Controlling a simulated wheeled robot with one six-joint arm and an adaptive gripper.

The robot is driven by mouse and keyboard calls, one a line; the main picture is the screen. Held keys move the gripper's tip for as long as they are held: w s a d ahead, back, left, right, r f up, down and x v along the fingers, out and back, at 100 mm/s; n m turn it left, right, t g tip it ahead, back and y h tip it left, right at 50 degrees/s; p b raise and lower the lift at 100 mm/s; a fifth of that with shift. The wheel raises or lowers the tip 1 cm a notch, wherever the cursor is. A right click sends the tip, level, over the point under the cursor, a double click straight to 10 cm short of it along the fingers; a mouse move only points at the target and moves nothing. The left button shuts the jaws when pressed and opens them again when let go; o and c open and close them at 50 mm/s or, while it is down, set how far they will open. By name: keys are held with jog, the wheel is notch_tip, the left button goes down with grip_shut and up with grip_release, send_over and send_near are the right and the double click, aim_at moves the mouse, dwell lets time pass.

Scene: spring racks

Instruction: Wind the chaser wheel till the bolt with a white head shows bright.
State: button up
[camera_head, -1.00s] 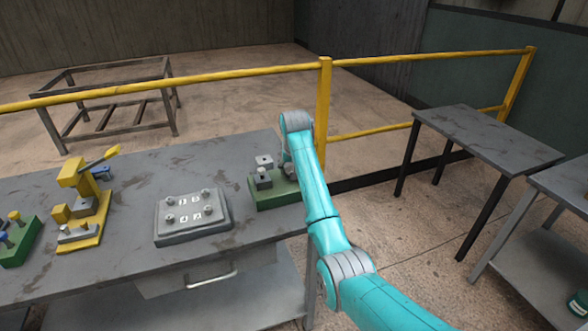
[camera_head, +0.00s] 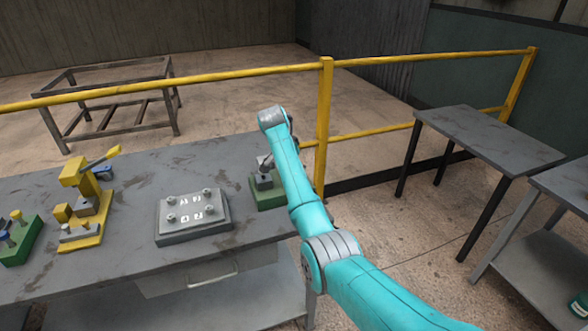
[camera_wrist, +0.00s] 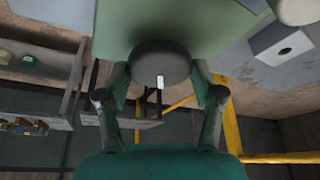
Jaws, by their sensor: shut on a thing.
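In the wrist view a dark round wheel (camera_wrist: 158,62) with a small white mark on its rim sits against a pale green body. My gripper (camera_wrist: 159,88) is shut on this wheel, one finger on each side. In the head view the green block (camera_head: 264,198) with a grey top stands at the bench's right end, partly behind my arm; the wheel and my gripper are hidden there. A grey plate (camera_head: 190,238) carries several grey bolts and small white markings, too small to read. I cannot tell which bolt has a white head or whether any shows bright.
A yellow fixture (camera_head: 86,205) with a lever and another green block (camera_head: 22,245) stand on the bench (camera_head: 130,180) to the left. A yellow railing (camera_head: 325,110) runs behind the bench. More grey tables (camera_head: 490,138) stand at the right.

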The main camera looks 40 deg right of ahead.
dwell(0.4)
jog(key=o, duration=1.1)
jog(key=shift+o, duration=0.2)
jog(key=w+v, duration=0.1)
jog(key=v, duration=1)
jog(key=shift+s+a+r, duration=0.2)
jog(key=shift+s+r, duration=0.2)
